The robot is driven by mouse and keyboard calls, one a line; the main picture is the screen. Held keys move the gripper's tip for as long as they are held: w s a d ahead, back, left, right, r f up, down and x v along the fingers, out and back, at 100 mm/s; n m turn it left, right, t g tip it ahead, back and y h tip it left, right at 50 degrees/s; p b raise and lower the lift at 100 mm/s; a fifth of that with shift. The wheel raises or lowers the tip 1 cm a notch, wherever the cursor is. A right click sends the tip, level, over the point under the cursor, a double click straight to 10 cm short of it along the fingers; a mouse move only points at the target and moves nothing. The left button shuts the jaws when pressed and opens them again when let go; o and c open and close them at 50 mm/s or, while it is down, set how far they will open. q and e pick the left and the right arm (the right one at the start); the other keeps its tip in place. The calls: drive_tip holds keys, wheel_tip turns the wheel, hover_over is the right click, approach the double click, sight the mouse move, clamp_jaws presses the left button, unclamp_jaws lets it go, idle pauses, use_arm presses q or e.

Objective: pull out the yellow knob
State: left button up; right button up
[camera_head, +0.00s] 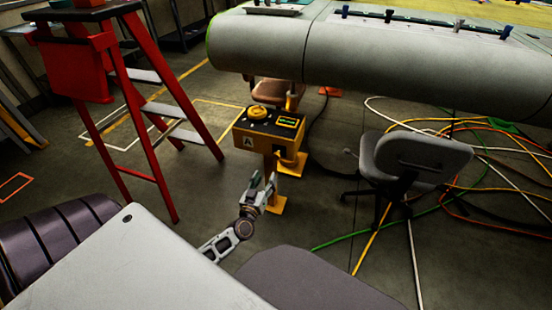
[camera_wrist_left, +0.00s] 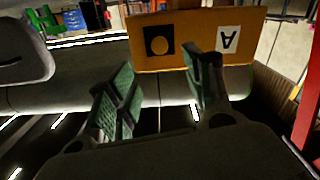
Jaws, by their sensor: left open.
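The yellow knob (camera_head: 257,113) is a round cap on the dark sloped top of a yellow control box (camera_head: 262,138) on a yellow stand. My left gripper (camera_head: 264,184) is open and empty, below and in front of the box, apart from it. In the left wrist view the open fingers (camera_wrist_left: 158,82) show green pads and nothing between them. The box's yellow face (camera_wrist_left: 195,38) appears beyond them, with an upside-down letter A and a black square bearing a yellow disc. The knob on the box top cannot be made out there. My right gripper is not in view.
A large grey wing (camera_head: 385,65) hangs just behind and above the box. A red stepladder (camera_head: 140,110) stands left, a grey chair (camera_head: 410,160) right. Loose cables (camera_head: 475,195) cover the right floor. A small lit display (camera_head: 287,122) sits beside the knob.

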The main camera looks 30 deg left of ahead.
use_arm(q)
drive_tip(key=shift+w, duration=0.15)
drive_tip(key=b, duration=0.1)
approach(276, 157)
drive_tip(key=shift+w, duration=1.25)
drive_tip(key=shift+a+f+b+x, duration=0.15)
drive_tip(key=shift+b+x, duration=0.35)
drive_tip(key=shift+x, duration=0.95)
drive_tip(key=shift+a+f+b+x, duration=0.15)
drive_tip(key=shift+b+x, duration=0.3)
drive_tip(key=shift+x, duration=2)
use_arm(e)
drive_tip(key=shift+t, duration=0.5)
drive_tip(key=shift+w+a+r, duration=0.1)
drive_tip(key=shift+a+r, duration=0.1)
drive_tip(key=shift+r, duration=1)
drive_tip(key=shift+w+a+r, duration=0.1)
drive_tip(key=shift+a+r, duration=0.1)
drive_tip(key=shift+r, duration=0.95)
use_arm(q)
drive_tip(key=shift+r, duration=0.15)
drive_tip(key=shift+c, duration=0.4)
clamp_jaws()
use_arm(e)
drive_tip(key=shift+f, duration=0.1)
